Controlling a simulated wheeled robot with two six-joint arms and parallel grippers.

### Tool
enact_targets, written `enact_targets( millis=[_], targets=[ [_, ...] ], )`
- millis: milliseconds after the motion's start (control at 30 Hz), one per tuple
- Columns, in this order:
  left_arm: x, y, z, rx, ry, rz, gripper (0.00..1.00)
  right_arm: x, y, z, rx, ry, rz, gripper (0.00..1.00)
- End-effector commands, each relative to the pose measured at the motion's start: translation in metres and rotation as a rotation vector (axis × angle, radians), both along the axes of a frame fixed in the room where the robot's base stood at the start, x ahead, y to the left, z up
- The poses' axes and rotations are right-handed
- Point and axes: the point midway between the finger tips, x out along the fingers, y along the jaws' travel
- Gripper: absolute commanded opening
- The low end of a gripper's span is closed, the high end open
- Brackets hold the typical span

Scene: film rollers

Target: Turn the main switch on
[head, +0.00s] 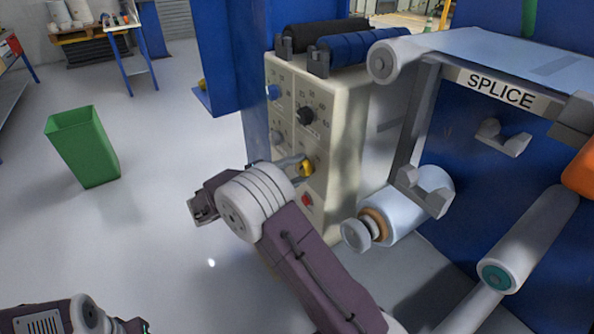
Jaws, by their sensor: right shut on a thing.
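A cream control panel (333,150) stands on the machine's side, with knobs and buttons on its face. A yellow knob (306,169) sits low on the panel, and I cannot read whether it is marked as the main switch. My right gripper (303,164) reaches it from the left and is shut on it. The fingers partly cover the knob, so its turn position is unclear. A red button (307,200) is just below. My left arm shows at the bottom left corner; its fingers are not visible.
A black knob (305,115) and a blue knob (273,92) are higher on the panel. A film roll (408,212) is to its right, under the SPLICE bar (500,90). A green bin (83,147) stands on the left on open floor.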

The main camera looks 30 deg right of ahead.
Motion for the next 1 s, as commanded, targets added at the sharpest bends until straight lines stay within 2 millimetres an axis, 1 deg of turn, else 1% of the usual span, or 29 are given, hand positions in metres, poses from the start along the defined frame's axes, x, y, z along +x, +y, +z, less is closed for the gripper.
enact_targets(
  millis=[133, 167, 200, 233, 467, 567, 667, 800, 900, 1000],
  targets=[
    [0.000, 0.000, 0.000, 0.000, 0.000, 0.000, 0.36, 0.000, 0.000, -0.001, 0.003, 0.000, -0.001, 0.06],
    [0.000, 0.000, 0.000, 0.000, 0.000, 0.000, 0.36, 0.000, 0.000, -0.001, 0.003, 0.000, -0.001, 0.54],
    [0.000, 0.000, 0.000, 0.000, 0.000, 0.000, 0.36, 0.000, 0.000, -0.001, 0.003, 0.000, -0.001, 0.66],
    [0.000, 0.000, 0.000, 0.000, 0.000, 0.000, 0.36, 0.000, 0.000, -0.001, 0.003, 0.000, -0.001, 0.68],
    [0.000, 0.000, 0.000, 0.000, 0.000, 0.000, 0.36, 0.000, 0.000, -0.001, 0.001, 0.000, 0.000, 0.68],
    [0.000, 0.000, 0.001, 0.000, 0.000, 0.000, 0.36, 0.000, 0.005, 0.000, 0.001, 0.000, 0.002, 0.68],
    [0.000, 0.000, 0.005, 0.000, 0.000, 0.000, 0.36, -0.001, 0.022, 0.001, 0.001, 0.001, 0.004, 0.68],
    [0.000, 0.000, 0.010, 0.000, 0.000, 0.000, 0.36, -0.003, 0.054, 0.001, 0.000, 0.001, 0.004, 0.68],
    [0.000, 0.000, 0.013, 0.000, 0.000, 0.000, 0.36, -0.005, 0.073, 0.000, 0.001, 0.002, 0.003, 0.68],
    [0.000, 0.000, 0.014, 0.000, 0.000, 0.000, 0.36, -0.007, 0.085, 0.000, 0.001, 0.001, 0.001, 0.68]
  ],
)
